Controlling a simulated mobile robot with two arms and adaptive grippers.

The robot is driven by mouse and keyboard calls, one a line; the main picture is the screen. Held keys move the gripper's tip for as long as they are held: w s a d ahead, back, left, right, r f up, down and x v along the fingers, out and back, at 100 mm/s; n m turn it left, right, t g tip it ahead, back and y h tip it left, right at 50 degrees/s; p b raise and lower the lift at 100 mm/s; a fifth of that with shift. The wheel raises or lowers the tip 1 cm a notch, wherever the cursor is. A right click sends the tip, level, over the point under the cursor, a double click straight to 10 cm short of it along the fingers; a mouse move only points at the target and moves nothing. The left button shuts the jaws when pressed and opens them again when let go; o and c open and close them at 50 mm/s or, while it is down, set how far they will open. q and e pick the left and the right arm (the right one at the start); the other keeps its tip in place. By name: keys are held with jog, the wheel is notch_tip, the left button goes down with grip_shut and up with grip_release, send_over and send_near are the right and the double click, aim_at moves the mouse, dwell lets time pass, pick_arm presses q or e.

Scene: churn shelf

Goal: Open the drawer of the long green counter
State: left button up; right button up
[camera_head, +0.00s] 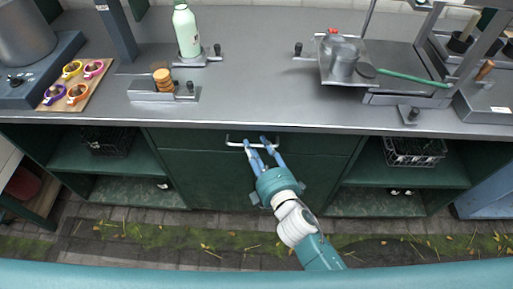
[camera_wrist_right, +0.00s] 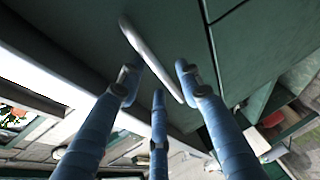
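The long green counter (camera_head: 250,108) has a grey top. Its dark green drawer front (camera_head: 190,140) sits under the top, at the middle, and looks shut. A pale bar handle (camera_head: 233,144) is on the drawer; it also shows in the right wrist view (camera_wrist_right: 146,46). My right gripper (camera_head: 258,142) reaches up to the handle, with its blue fingers spread apart. In the right wrist view the bar runs between the open fingertips (camera_wrist_right: 158,82); I cannot tell whether they touch it. The fingers hide part of the handle. My left gripper is not in view.
Open shelves with wire baskets (camera_head: 415,152) flank the drawer. On top stand a green bottle (camera_head: 186,32), a board with coloured rings (camera_head: 75,82) and a metal tray with a cup (camera_head: 343,62). The paved floor in front is clear apart from moss and leaves.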

jog(key=shift+w+a, duration=0.15)
jog(key=shift+w, duration=0.1)
grip_shut()
jog(key=shift+f, duration=0.1)
